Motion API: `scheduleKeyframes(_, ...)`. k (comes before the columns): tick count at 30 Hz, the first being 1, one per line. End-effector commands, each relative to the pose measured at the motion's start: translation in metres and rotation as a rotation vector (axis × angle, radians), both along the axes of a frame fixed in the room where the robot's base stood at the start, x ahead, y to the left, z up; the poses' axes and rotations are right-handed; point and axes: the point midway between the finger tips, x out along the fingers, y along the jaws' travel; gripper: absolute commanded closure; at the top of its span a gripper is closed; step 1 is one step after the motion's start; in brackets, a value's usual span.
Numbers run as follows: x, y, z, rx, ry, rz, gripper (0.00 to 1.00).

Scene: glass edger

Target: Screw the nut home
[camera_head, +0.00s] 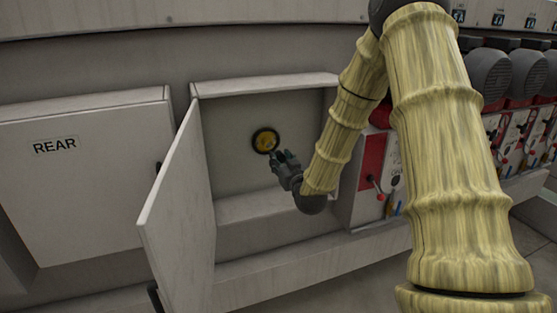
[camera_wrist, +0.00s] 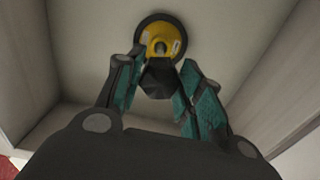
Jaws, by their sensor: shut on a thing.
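A round yellow fitting with a black outer ring (camera_head: 265,141) is on the back wall of the open white compartment. It also shows at the top of the wrist view (camera_wrist: 161,38), with a round centre. My gripper (camera_head: 277,156) reaches into the compartment, with its fingers at the fitting's lower right in the head view. In the wrist view my gripper (camera_wrist: 160,70) is shut on a dark, faceted piece, apparently the nut (camera_wrist: 158,79). The nut overlaps the lower part of the yellow fitting. I cannot tell whether they touch or how far the nut is threaded.
The compartment's door (camera_head: 181,212) stands open at the left. Its side walls and ledge (camera_head: 262,206) surround my gripper closely. A closed cabinet marked REAR (camera_head: 80,180) is further left. Red and white panels with levers (camera_head: 372,185) and grey motors (camera_head: 489,74) are at the right.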

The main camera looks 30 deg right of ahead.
Motion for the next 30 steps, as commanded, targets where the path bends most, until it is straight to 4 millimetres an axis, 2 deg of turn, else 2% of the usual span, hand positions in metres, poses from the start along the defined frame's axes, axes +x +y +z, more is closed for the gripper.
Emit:
scheduleKeyframes(12, 0.0, 0.001, -0.004, 0.015, -0.003, -0.001, 0.88)
scheduleKeyframes(30, 0.044, -0.008, -0.003, 0.014, -0.002, 0.001, 0.88)
